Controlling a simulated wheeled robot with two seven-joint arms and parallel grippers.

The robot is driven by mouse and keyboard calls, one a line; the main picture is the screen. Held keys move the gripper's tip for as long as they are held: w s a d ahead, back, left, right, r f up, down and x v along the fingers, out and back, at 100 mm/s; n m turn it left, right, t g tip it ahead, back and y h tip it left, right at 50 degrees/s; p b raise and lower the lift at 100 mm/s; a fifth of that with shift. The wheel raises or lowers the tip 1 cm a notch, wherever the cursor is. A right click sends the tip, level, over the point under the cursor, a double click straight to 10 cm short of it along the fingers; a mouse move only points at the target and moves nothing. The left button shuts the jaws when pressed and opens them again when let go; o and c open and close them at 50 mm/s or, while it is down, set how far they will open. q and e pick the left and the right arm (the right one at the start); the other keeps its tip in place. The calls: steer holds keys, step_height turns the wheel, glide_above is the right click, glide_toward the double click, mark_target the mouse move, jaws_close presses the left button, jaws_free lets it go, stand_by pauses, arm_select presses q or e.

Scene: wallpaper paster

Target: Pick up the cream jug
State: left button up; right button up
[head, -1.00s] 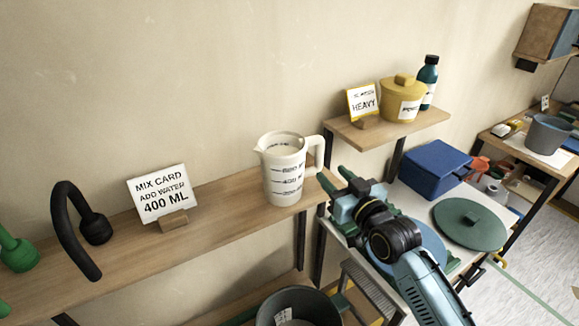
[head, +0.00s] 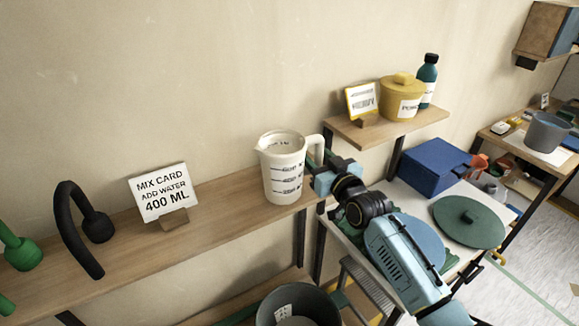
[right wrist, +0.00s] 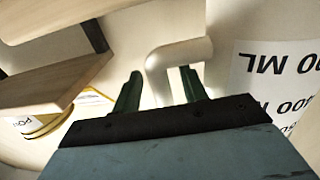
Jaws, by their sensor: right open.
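The cream jug (head: 283,172) stands upright on the wooden shelf, with black measuring marks and its handle (head: 317,147) on the right side. My right gripper (head: 316,168) is at the handle side of the jug, its fingers partly hidden by the gripper body and the jug. In the right wrist view the gripper (right wrist: 160,88) is open, with its two green fingers on either side of the light handle (right wrist: 172,62). The jug body (right wrist: 270,75) with its printed marks is at the right there. I cannot tell whether a finger touches the handle. My left gripper is not in view.
A card sign (head: 160,192) and a black hooked object (head: 78,222) stand left on the shelf (head: 215,205). A small shelf (head: 385,128) with a yellow pot (head: 401,99) is at upper right. A grey bucket (head: 297,308) is below.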

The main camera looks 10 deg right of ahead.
jaws_close()
steer(key=shift+r, duration=0.15)
